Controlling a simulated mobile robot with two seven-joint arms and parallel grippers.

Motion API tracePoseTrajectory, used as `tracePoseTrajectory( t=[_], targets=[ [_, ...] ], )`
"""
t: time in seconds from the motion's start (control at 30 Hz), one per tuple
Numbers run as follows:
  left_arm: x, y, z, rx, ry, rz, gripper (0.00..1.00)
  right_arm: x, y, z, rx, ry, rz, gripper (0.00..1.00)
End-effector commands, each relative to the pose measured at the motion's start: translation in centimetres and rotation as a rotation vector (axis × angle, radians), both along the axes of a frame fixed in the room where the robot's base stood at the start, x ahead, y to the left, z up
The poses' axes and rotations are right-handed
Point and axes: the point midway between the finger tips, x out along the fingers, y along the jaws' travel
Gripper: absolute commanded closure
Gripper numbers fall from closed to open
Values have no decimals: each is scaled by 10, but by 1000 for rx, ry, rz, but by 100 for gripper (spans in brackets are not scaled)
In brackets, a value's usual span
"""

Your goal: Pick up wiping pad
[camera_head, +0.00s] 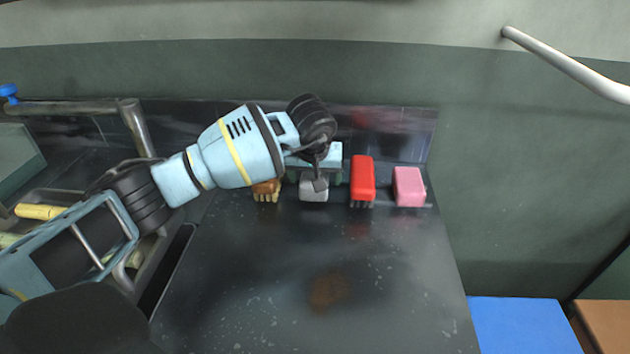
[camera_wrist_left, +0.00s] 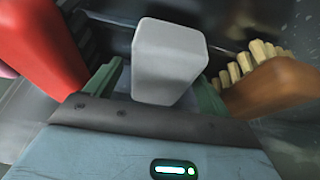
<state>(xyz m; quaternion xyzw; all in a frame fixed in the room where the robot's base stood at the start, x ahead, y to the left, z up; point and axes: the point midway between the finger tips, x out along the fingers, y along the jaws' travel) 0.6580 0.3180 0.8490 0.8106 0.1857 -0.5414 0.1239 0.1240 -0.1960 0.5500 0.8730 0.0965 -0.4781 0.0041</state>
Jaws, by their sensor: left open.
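A light grey block (camera_head: 314,188), which looks like the wiping pad, sits at the back of the dark counter, between a brown brush and a red brush. A similar pink block (camera_head: 409,187) stands farther right. My left gripper (camera_head: 314,172) is open over the grey block, reaching in from the left. In the left wrist view the grey block (camera_wrist_left: 168,62) lies between the green fingers of my left gripper (camera_wrist_left: 160,88), one on each side. I cannot tell whether they touch it. My right gripper is not in view.
The red brush (camera_head: 362,180) and the brown brush (camera_head: 267,190) stand close on either side of my left gripper. The dark counter (camera_head: 400,280) is clear in front, with a brown stain (camera_head: 328,292). A sink with yellow sticks (camera_head: 40,211) lies at the left.

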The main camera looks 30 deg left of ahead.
Motion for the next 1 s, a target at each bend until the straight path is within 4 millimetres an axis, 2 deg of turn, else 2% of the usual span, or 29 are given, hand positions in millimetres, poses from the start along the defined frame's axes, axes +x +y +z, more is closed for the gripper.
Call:
tracePoseTrajectory(
  t=[0.87, 1.0],
  targets=[
    [0, 0, -4, 0, 0, 0, 18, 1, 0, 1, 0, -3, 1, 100],
    [0, 0, -4, 0, 0, 0, 35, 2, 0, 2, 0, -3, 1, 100]
  ],
)
